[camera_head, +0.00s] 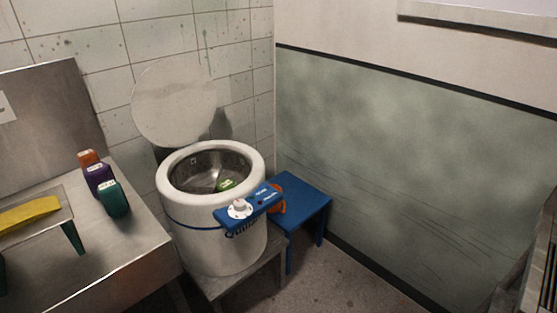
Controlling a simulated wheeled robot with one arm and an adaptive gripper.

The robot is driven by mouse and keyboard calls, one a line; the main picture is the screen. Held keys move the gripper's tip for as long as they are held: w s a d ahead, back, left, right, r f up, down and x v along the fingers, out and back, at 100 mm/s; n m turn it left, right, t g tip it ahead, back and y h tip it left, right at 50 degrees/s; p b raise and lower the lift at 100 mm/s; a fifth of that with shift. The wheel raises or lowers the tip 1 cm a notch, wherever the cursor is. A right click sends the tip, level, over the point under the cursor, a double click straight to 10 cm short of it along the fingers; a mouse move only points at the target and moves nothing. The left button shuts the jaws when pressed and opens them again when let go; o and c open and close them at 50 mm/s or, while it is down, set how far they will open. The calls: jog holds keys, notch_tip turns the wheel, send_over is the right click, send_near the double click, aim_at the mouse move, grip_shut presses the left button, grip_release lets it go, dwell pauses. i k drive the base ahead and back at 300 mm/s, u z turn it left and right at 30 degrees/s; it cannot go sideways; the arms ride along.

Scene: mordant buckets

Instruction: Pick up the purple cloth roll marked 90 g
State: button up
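A purple cloth roll (98,180) stands on the steel counter (110,262) at the left, in the middle of a short row. An orange roll (87,158) is behind it and a teal roll (115,199) is in front of it, both very close to it. Each roll has a pale label on top; the writing is too small to read. The teal roll hides part of the purple one's lower front. My gripper is not in view.
A white round tub (190,245) with a steel drum stands right of the counter, its round lid (175,103) raised. A green item (226,184) lies inside. A blue table (312,207) is beside it. Floor at right is clear.

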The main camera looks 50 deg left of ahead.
aim_at(95, 173)
jog(key=i, duration=0.6)
jog(key=u, duration=1.95)
jog(key=k, duration=0.3)
jog(key=u, duration=1.45)
jog(key=i, duration=1.4)
jog(key=z, duration=0.35)
